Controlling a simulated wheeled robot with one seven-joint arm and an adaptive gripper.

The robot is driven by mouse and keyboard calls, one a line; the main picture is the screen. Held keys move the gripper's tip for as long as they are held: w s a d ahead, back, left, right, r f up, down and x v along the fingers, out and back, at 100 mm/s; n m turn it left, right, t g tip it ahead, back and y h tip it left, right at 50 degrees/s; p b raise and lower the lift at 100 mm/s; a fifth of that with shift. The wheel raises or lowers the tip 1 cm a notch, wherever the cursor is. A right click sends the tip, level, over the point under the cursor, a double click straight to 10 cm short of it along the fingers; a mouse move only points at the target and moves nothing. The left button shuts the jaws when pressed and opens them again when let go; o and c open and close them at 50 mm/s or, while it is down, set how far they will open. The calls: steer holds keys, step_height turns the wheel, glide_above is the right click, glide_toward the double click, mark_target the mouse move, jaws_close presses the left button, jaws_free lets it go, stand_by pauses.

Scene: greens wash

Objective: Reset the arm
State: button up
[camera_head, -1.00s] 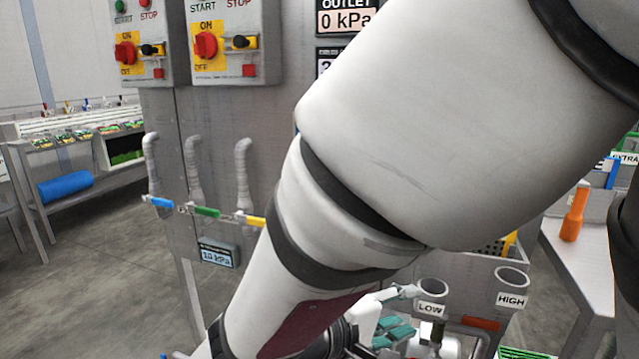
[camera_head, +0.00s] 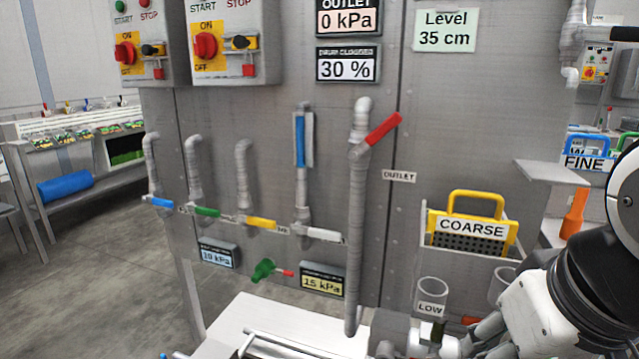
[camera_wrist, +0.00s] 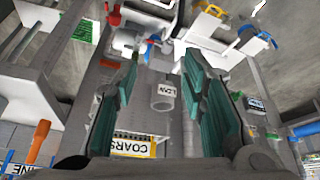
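My gripper (camera_wrist: 160,60) shows in the wrist view with its two teal-padded fingers spread apart. The gap between them is empty. In the head view my arm is at the lower right, with its white and black links folded in front of the panel's right side. I cannot make out the fingers in the head view.
A grey panel carries several pipes with coloured valve handles, including a red handle (camera_head: 382,129). A yellow COARSE basket (camera_head: 470,203) hangs on the right, above the LOW holder (camera_head: 432,290). Open floor (camera_head: 85,260) lies at left.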

steer(key=s+f+g, duration=0.3)
steer(key=s+g, duration=0.2)
steer(key=s, duration=0.7)
step_height(320, 180, up, 27)
steer(key=t+p, duration=0.4)
steer(key=p, duration=2.1)
steer(key=shift+w+f, duration=0.15)
steer(key=shift+w, duration=0.05)
